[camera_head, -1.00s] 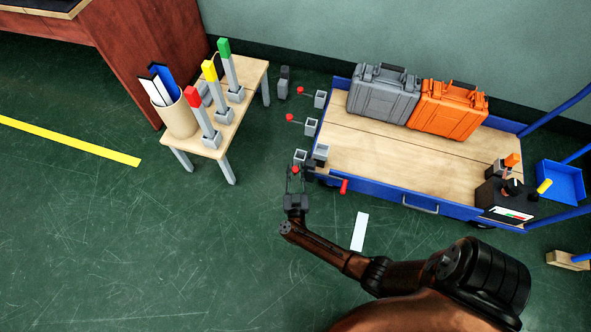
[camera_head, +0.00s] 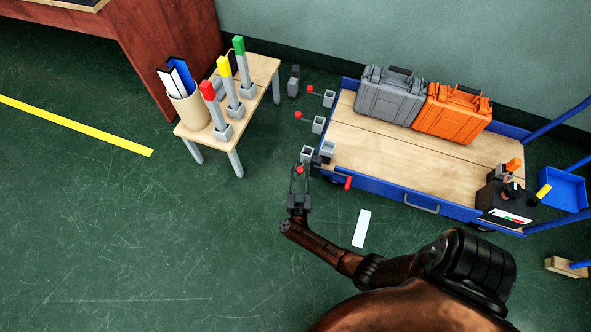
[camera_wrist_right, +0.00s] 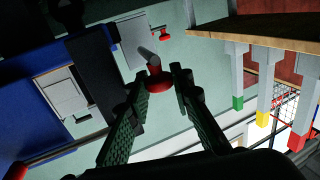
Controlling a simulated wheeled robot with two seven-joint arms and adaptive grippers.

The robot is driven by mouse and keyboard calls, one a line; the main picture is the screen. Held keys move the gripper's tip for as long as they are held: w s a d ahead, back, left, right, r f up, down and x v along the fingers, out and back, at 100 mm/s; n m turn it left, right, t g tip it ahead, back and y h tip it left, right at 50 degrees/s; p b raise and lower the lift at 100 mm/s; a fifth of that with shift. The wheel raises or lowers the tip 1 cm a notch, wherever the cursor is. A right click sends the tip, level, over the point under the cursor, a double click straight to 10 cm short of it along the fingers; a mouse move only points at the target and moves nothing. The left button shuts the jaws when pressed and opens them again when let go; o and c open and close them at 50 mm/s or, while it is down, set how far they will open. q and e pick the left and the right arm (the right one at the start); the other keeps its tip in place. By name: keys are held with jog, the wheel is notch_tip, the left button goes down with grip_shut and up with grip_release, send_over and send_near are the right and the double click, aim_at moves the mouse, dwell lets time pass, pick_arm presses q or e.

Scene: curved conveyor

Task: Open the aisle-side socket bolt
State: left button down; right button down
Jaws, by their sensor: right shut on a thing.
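A grey square socket (camera_head: 306,153) sits at the near left corner of the blue-edged cart. A red bolt knob (camera_head: 299,169) is just below it, between the fingertips of my right gripper (camera_head: 299,175). In the right wrist view the red knob (camera_wrist_right: 159,86) on a short grey pin (camera_wrist_right: 148,56) is between the two green-padded fingertips (camera_wrist_right: 160,80). My right gripper is shut on this knob. How far the pin sits in the socket is hidden. Another socket (camera_head: 327,149) stands beside it, with a red handle (camera_head: 347,182) below. My left gripper is not in view.
The cart (camera_head: 400,155) carries a grey case (camera_head: 388,97) and an orange case (camera_head: 452,113). Two more sockets (camera_head: 318,125) with red knobs line its left end. A small table (camera_head: 253,85) with colour-topped posts stands to the left. The floor at lower left is clear.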

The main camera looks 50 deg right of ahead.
jog(key=c, duration=1.7)
grip_release()
jog(key=shift+s, duration=0.1)
jog(key=v, duration=0.7)
jog(key=shift+s+a, duration=0.1)
jog(key=shift+a, duration=0.1)
